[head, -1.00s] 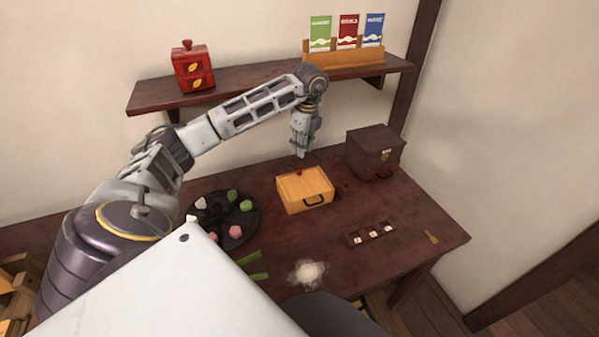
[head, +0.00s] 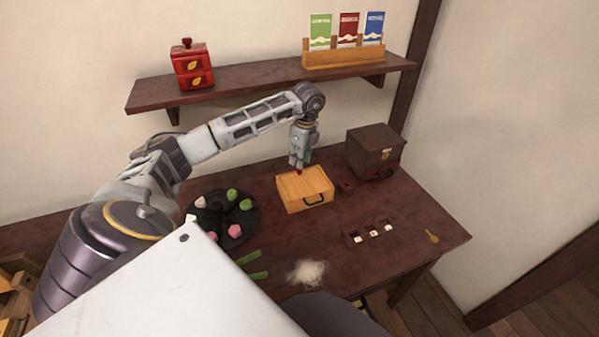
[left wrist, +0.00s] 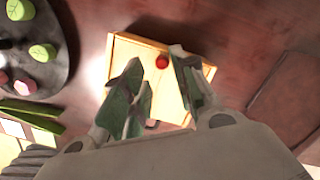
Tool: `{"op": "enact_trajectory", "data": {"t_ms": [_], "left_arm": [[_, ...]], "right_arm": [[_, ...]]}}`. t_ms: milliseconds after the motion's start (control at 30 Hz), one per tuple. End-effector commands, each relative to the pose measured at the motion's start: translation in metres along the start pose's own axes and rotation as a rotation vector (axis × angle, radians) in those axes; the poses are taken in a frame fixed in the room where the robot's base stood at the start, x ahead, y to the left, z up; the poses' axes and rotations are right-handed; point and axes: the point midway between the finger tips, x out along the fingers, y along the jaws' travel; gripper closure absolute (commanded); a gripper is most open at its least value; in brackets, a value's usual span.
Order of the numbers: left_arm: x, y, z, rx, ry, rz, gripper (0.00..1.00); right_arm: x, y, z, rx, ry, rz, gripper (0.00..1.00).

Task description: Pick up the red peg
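The red peg (left wrist: 164,61) stands on top of the yellow wooden box (left wrist: 128,47), near the box's back edge. In the head view the peg (head: 299,171) is a small red spot just below my left gripper (head: 299,163), on the box (head: 318,196). In the left wrist view my left gripper (left wrist: 160,90) is open, with its fingers apart over the box lid. The peg shows in the gap between the fingers, and I see no contact. My right gripper is not in view.
A dark box (head: 375,154) stands to the right of the yellow box. A round black tray (head: 205,223) with coloured sweets is to the left. A shelf (head: 240,82) hangs above. A small tray (head: 352,238) and a brass key-like piece (head: 432,237) lie at the right front.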

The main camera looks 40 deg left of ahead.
Motion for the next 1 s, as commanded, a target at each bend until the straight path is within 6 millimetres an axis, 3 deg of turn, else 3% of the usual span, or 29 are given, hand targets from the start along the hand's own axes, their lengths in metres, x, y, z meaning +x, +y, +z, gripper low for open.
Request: {"op": "enact_trajectory", "data": {"t_ms": [433, 967, 1000], "left_arm": [[0.044, -0.002, -0.003, -0.001, 0.000, 0.002, 0.72], [0.047, -0.002, -0.003, -0.001, -0.001, 0.000, 0.72], [0.047, -0.002, -0.003, -0.001, -0.001, 0.000, 0.76]], "right_arm": [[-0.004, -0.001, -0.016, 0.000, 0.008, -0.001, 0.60], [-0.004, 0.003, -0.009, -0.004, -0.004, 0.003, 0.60], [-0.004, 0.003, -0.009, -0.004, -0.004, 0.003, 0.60]]}}
